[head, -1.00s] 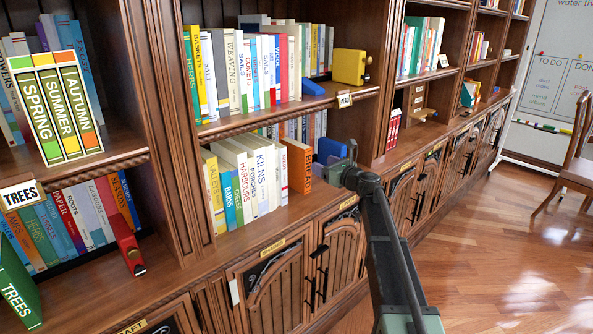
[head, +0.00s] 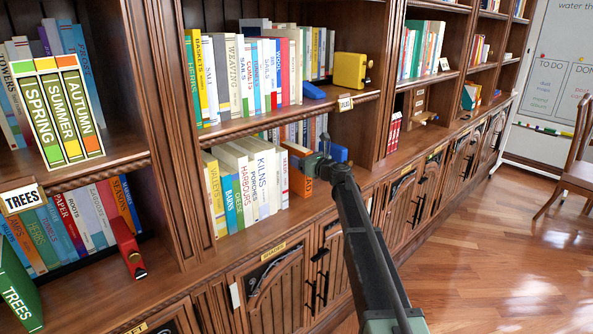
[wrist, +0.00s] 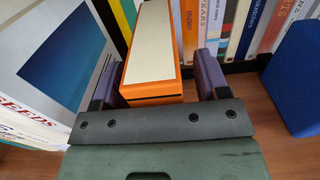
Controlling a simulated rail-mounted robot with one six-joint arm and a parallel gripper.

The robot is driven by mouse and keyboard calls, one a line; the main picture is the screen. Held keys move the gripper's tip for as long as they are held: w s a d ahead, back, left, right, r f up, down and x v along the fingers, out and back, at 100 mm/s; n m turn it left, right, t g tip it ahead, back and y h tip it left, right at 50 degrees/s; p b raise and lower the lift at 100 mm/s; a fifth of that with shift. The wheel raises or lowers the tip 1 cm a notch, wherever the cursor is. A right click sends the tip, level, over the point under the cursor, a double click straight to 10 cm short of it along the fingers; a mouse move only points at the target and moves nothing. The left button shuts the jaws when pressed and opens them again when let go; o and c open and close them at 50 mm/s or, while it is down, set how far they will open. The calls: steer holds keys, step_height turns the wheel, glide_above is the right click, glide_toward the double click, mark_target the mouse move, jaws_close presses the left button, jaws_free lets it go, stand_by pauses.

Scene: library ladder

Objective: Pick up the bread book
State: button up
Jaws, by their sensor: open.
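The bread book is orange with a pale top of pages (wrist: 152,45). In the head view it stands at the right end of the lower row (head: 297,150), its lettered spine mostly hidden behind my gripper (head: 325,162). In the wrist view my gripper (wrist: 160,82) is open, with one purple finger on each side of the book's near end. The left finger is very close to the book; I cannot tell whether it touches. A narrow gap shows at the right finger.
A blue block (wrist: 297,75) stands right of the gripper, also visible in the head view (head: 338,153). A white book marked SEEDS (wrist: 35,110) is close on the left. Several books stand behind. The upper shelf edge (head: 290,112) runs above.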

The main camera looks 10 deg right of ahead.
jaws_close()
steer(key=shift+s+d+r, duration=0.1)
stand_by(0.4)
